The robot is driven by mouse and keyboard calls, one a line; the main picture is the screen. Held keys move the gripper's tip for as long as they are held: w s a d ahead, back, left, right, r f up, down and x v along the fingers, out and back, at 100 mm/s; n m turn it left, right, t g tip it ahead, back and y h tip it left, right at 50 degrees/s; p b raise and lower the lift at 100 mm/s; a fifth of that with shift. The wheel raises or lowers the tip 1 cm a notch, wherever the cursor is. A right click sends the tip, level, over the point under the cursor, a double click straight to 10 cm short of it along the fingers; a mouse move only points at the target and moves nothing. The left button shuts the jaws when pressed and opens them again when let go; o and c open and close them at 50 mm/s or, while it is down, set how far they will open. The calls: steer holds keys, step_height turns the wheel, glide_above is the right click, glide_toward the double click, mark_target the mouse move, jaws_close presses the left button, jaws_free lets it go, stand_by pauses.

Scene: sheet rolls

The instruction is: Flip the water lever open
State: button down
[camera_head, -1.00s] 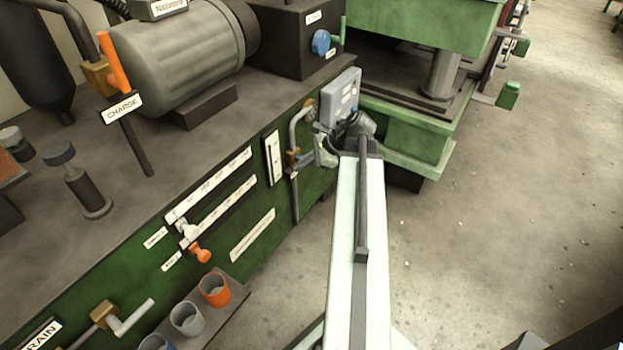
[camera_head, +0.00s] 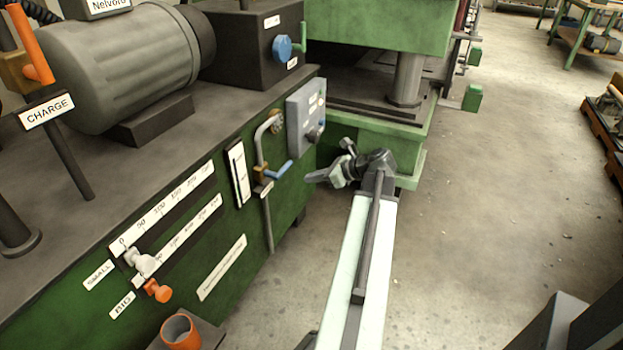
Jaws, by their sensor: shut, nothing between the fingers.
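A small valve with a blue lever handle (camera_head: 277,172) sits on a grey pipe (camera_head: 258,148) on the green front panel. It is likely the water lever, but the small label below it is too small to read. The handle sticks out from the brass valve body toward the right and slightly up. My gripper (camera_head: 311,177) is just right of the handle, with its dark fingers pointing left toward it. The fingers look shut and empty. A small gap shows between fingertips and handle in the picture; the depth between them is hard to judge.
A grey box (camera_head: 306,113) is mounted on the panel above my gripper. The green press base (camera_head: 376,140) stands behind it. An orange-knobbed slider (camera_head: 157,290) and scale plates lie left along the panel. Open concrete floor (camera_head: 480,220) is at right.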

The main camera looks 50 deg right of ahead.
steer(key=b+x, duration=0.3)
steer(key=x, duration=0.4)
steer(key=r+p, duration=0.4)
steer(key=shift+w, duration=0.2)
